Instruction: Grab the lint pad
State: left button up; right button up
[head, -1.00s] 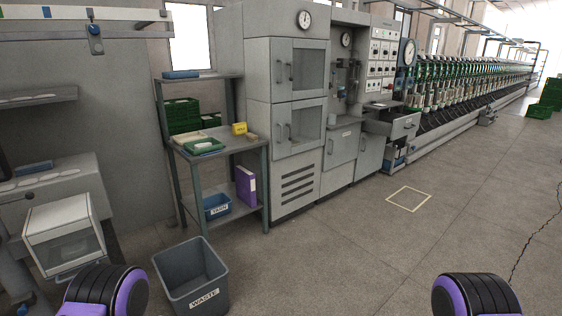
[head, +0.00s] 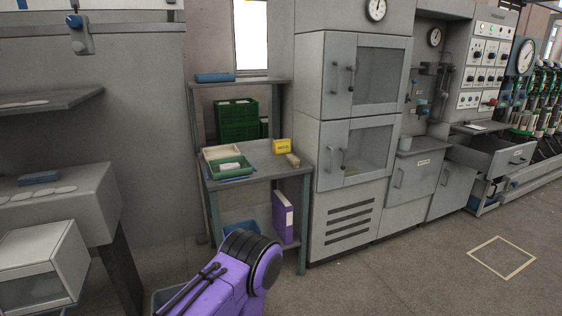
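No thing is plainly recognisable as the lint pad. Two flat blue items could be it, and I cannot tell which: one blue item (head: 215,78) lies on the upper shelf of the grey bench, and another blue item (head: 39,178) lies on the grey ledge at the left beside flat pale discs. A purple and black part of my arm shows at the bottom, in front of the bench. Neither gripper shows in the head view, so whether they are open or shut is hidden.
The bench top (head: 262,158) holds a green tray (head: 231,168), a pale tray (head: 222,152), a yellow box (head: 281,146) and a small tan block (head: 293,160). A purple binder (head: 283,215) stands below. Grey cabinets (head: 340,140) stand to the right. Floor is clear at the lower right.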

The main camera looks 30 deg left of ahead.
aim_at(224, 167)
jog(key=u, duration=0.4)
jog(key=i, duration=1.65)
jog(key=u, duration=0.65)
